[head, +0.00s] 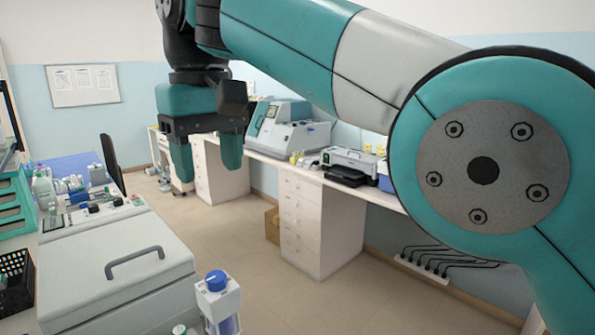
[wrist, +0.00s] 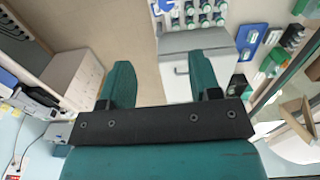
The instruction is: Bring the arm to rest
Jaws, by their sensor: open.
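My gripper (head: 206,163) hangs at the upper left of centre in the head view, with its two teal fingers pointing down. The fingers are apart and nothing shows between them. The gripper is in the air, clear of the benches, and touches nothing that I can see.
A grey lidded machine (head: 118,262) with a handle stands at the lower left, beside a blue-capped bottle (head: 217,282). A black basket (head: 15,275) is at the left edge. A white bench with drawers (head: 302,228) carries instruments (head: 290,128) behind. The floor (head: 215,233) between is open.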

